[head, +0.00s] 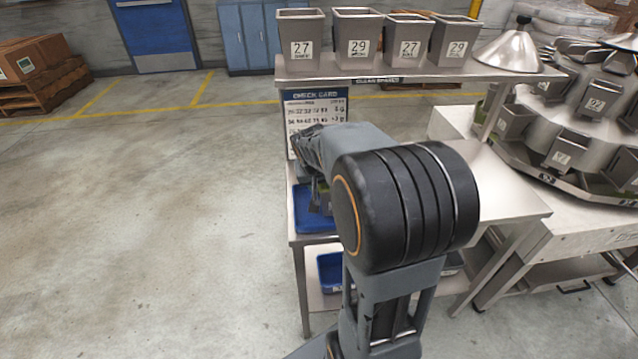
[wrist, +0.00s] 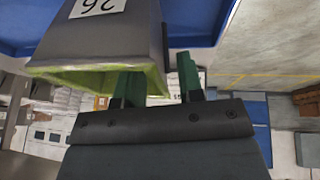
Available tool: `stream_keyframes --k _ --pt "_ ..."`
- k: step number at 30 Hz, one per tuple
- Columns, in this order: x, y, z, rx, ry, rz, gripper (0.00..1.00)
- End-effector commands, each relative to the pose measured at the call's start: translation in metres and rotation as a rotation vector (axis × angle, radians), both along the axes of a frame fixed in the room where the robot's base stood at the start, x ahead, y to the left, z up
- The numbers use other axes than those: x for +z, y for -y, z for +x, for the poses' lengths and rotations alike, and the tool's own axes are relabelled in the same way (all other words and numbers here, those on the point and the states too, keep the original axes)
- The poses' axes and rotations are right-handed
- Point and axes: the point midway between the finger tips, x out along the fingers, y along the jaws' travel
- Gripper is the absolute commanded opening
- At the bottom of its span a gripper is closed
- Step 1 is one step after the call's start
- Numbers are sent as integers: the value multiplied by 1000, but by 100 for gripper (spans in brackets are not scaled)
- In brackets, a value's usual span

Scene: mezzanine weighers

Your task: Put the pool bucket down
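The pool bucket (wrist: 110,42) is a grey tapered metal bucket with a yellow-green inside and a white label reading 26, inverted in the wrist view. Its base is toward a blue tray (wrist: 195,22); I cannot see whether it touches. My gripper (wrist: 160,84) has its green fingers apart, one inside the bucket's mouth and one outside, with the side wall between them. A gap shows beside the wall, so the grip looks open. In the head view my arm hides most of the bucket; the blue tray (head: 314,222) shows on the steel bench.
Several grey buckets, labelled 27 and 29, stand on the upper shelf (head: 400,72). A check card (head: 312,112) hangs below it. A steel cone (head: 508,50) and the round weigher (head: 590,120) are at right. The floor (head: 150,210) at left is clear.

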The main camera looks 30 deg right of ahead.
Motion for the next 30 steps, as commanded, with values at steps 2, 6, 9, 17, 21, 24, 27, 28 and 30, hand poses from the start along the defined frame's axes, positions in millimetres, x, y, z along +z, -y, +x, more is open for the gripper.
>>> stream_keyframes --k 2,6,9,17,21,24,27,28,30 --pt "16 -5 -4 1 6 -2 35" --pt "42 -12 -12 1 5 0 35" --pt "59 -18 -18 1 5 0 35" --pt "89 -27 -28 1 2 0 35" --pt "87 -52 -45 64 -9 24 35" --pt "70 -89 -73 181 -30 67 35" --pt "50 -122 -103 295 -51 108 35" --pt "45 -129 -111 324 -56 120 35" --pt "33 -143 -127 380 -65 139 35"
